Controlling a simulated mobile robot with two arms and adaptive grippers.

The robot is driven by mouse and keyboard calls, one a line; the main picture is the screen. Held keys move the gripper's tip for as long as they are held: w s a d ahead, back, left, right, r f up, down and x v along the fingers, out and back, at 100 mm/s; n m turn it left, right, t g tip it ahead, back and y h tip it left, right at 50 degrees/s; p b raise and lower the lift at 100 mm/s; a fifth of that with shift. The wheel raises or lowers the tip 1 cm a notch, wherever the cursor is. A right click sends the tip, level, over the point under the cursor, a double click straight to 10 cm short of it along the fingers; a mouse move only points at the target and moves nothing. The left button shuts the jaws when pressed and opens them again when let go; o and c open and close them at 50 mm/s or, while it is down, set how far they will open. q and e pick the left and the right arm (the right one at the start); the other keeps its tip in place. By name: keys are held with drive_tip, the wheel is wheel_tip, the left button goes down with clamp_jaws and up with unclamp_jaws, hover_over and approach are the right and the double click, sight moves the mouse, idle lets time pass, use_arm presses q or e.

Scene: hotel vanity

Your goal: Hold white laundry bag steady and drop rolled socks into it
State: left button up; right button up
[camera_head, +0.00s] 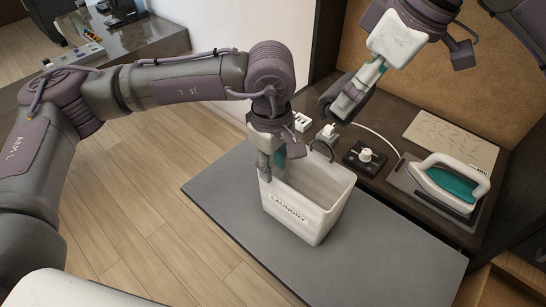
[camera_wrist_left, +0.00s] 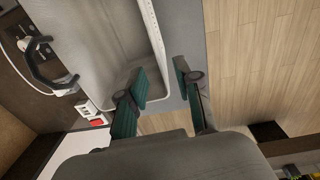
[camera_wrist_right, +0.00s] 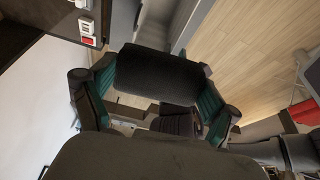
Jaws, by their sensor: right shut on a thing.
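The white laundry bag (camera_head: 318,215), lettered "LAUNDRY", stands upright and open on the grey mat. My left gripper (camera_head: 272,168) is at its left rim. In the left wrist view my left gripper (camera_wrist_left: 160,88) has its fingers apart, with the bag's rim (camera_wrist_left: 162,68) running between them. A gap shows beside the rim. The dark rolled socks (camera_wrist_right: 160,82) are held between the fingers of my right gripper (camera_wrist_right: 155,100). In the head view my right gripper (camera_head: 345,104) is above and behind the bag, apart from it. The bag's bottom is hidden.
A white and teal iron (camera_head: 448,184) rests on the dark counter at right, near a black box with a white knob (camera_head: 366,156). The grey mat (camera_head: 390,262) is clear in front.

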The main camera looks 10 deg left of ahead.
use_arm(q)
hover_over(274, 207)
wheel_tip(274, 207, down, 10)
drive_tip(key=shift+f, duration=0.1)
idle(0.3)
clamp_jaws()
use_arm(e)
drive_tip(key=w+x, duration=0.1)
drive_tip(key=x, duration=1)
drive_tip(key=shift+d+f, duration=0.15)
drive_tip(key=shift+d, duration=0.05)
drive_tip(key=o, duration=0.8)
